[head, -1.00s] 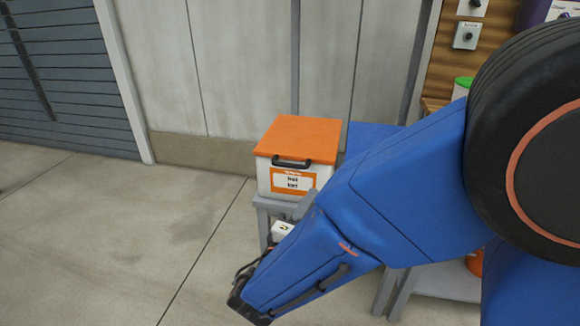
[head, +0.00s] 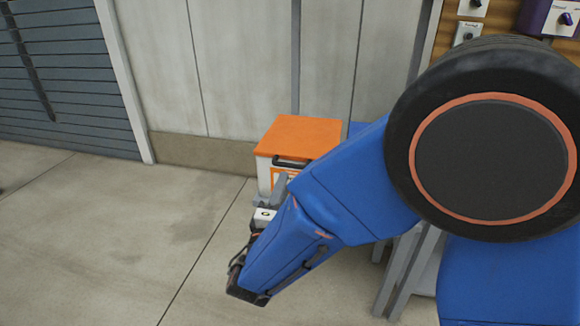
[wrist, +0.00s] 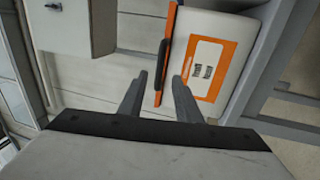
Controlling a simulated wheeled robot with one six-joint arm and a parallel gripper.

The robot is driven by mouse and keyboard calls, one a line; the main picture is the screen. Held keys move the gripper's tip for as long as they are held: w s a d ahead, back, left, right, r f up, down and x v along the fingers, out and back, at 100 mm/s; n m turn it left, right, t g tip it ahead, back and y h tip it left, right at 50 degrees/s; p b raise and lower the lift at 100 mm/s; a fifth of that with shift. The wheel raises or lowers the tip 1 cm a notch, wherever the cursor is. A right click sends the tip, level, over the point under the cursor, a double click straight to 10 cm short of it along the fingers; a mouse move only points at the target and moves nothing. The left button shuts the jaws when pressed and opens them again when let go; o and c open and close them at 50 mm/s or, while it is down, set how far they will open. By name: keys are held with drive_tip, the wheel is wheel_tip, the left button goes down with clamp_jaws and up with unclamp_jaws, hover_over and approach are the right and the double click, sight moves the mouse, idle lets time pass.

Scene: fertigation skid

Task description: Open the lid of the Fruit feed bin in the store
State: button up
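The Fruit feed bin is a white box with an orange lid (head: 298,136) and a black bar handle (head: 290,163) at its front. The lid lies flat and shut. In the wrist view the bin (wrist: 232,45) appears turned on its side, with its orange-framed label (wrist: 206,69) facing me. My gripper (wrist: 160,77) is open and empty, its two grey fingers apart. The handle (wrist: 162,66) shows just ahead, between the fingertip lines; I cannot tell how far off it is. In the head view my arm hides the bin's lower right front.
The bin stands on a grey bench against a pale panel wall (head: 250,70). A grey slatted shutter (head: 60,80) is at the left. The concrete floor (head: 110,240) at the left is clear. Control boxes (head: 468,33) hang on a wooden board at the right.

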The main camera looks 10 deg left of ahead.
sight(290, 166)
drive_tip(key=w, duration=0.3)
drive_tip(key=w+r, duration=0.1)
drive_tip(key=w, duration=0.4)
drive_tip(key=shift+w+r, duration=0.3)
drive_tip(key=shift+r, duration=0.05)
clamp_jaws()
